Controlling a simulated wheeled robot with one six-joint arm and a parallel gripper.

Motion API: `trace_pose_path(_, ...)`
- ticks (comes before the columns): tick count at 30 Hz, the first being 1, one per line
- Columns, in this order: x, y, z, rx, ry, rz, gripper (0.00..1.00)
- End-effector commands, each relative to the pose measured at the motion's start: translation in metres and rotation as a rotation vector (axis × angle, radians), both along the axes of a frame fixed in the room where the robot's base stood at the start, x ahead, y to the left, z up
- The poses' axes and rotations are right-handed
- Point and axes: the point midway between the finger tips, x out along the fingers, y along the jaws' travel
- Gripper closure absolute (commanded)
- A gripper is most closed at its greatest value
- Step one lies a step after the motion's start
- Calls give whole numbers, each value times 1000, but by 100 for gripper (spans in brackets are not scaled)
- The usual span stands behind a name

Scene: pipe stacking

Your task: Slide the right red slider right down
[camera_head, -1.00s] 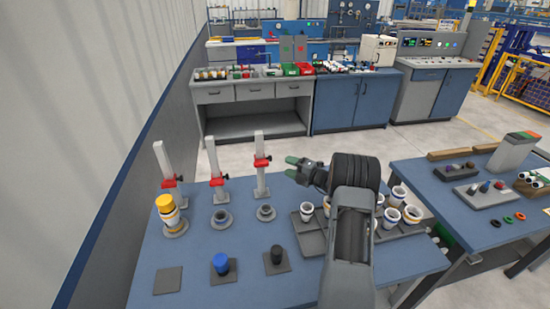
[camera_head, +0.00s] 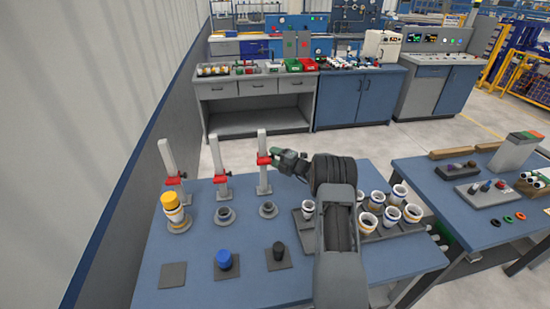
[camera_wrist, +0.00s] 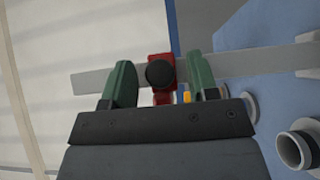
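The right red slider (camera_head: 264,160) is on the upper part of the right grey post (camera_head: 262,140), higher than the sliders on the other two posts. My gripper (camera_head: 277,158) is at this slider, reaching in from the right. In the wrist view, the red slider (camera_wrist: 154,97) with its round black knob (camera_wrist: 160,74) sits between the two green fingers of my gripper (camera_wrist: 161,68). The fingers are open, with a gap on each side of the slider. The post crosses sideways behind them.
The middle red slider (camera_head: 221,179) and left red slider (camera_head: 174,181) sit lower on their posts. A yellow-topped stack (camera_head: 173,210) and two ring holders stand in front. White cups (camera_head: 375,201) are at the right. A wall runs along the left.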

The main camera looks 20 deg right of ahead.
Motion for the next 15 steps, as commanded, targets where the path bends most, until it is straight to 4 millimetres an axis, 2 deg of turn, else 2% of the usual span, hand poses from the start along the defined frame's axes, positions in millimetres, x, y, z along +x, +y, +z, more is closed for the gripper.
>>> trace_pose_path(2, 0, 0, 0, 0, 0, 0, 53)
trace_pose_path(15, 0, 0, 0, 0, 0, 0, 95)
